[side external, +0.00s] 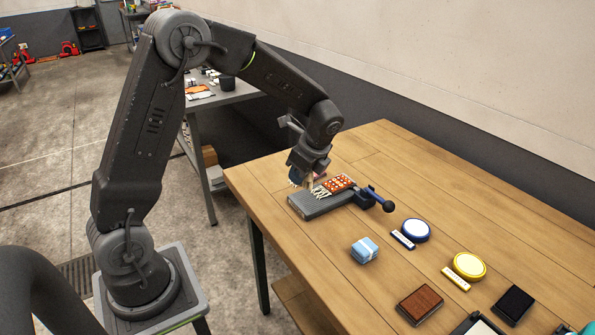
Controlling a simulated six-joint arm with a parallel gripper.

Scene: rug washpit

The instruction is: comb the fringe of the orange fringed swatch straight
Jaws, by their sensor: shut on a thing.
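The orange fringed swatch (339,183), with a pale pattern, lies on a grey block (309,208) near the table's left edge. Its whitish fringe (319,193) spreads over the block at the swatch's left end; the strands are too small to judge how straight they are. My gripper (307,178) points down over the fringe end and is shut on a small tan tool (308,186), which looks like a comb. The jaws hide most of the tool. I cannot tell whether it touches the fringe.
A clamp with a dark ball-ended lever (378,199) stands at the block's right end. The table's far right is clear.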

